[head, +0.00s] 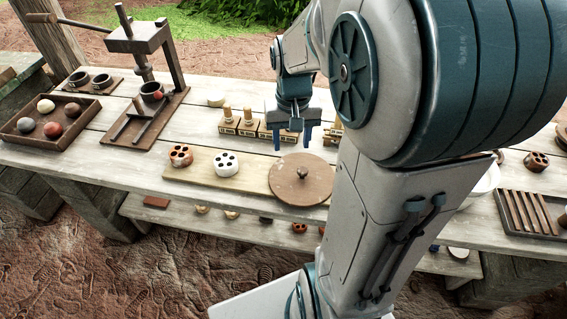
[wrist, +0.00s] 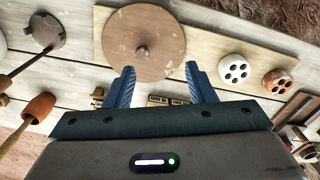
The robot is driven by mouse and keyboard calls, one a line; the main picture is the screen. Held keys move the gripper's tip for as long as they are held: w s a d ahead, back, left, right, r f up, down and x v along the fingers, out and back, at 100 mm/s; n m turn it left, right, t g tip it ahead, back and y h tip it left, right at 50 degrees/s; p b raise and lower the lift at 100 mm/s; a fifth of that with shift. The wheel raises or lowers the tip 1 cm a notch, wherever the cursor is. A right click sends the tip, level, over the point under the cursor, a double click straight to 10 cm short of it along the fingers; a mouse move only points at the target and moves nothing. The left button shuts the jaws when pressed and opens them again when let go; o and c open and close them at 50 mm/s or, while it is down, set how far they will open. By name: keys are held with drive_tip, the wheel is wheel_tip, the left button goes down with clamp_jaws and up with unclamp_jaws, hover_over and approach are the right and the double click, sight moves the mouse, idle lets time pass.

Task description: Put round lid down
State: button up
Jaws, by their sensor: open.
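The round lid (head: 301,179) is a flat brown wooden disc with a small dark knob in its middle. It lies on the right end of a pale wooden board (head: 245,177) on the table. In the wrist view the lid (wrist: 140,42) shows beyond my fingertips, with its knob facing up. My gripper (head: 293,139) is open and empty, above the table just behind the lid in the head view. In the wrist view my gripper (wrist: 162,82) has its two fingers apart, with nothing between them touching either one.
An orange holed piece (head: 180,156) and a white holed piece (head: 226,163) stand on the board left of the lid. Small stamps with wooden handles (head: 248,121) stand behind it. A press (head: 145,60) and a tray of balls (head: 48,122) are at left. My arm hides the table's right middle.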

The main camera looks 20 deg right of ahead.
drive_tip(key=s+a+r+n+t, duration=0.2)
drive_tip(key=s+a+r+n, duration=0.1)
drive_tip(key=s+a, duration=0.4)
drive_tip(key=s, duration=0.3)
drive_tip(key=shift+r+t, duration=0.25)
drive_tip(key=shift+t, duration=0.15)
